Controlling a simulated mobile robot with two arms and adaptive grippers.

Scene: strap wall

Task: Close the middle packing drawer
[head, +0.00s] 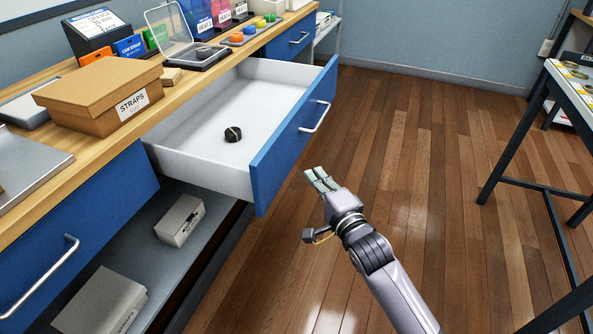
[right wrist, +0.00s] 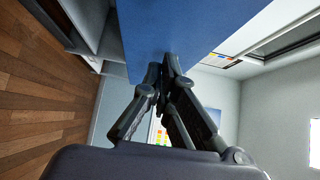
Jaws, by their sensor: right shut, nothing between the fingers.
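The middle packing drawer (head: 245,113) is pulled far out of the bench in the head view. Its front (head: 290,138) is blue with a silver handle (head: 316,116), and a small black coil (head: 233,134) lies inside on the white floor. My right gripper (head: 316,172) is shut and empty, just to the right of the drawer front's near end and below the handle. In the right wrist view the shut fingertips (right wrist: 165,62) point at the blue drawer front (right wrist: 185,30); I cannot tell whether they touch it. My left gripper is not in view.
The wooden bench top (head: 180,95) carries a STRAPS box (head: 100,92), a clear-lidded case (head: 190,50) and several coloured items. Boxes (head: 180,220) sit on the shelf below. A dark-framed table (head: 550,140) stands at the right. The wooden floor (head: 420,140) between is clear.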

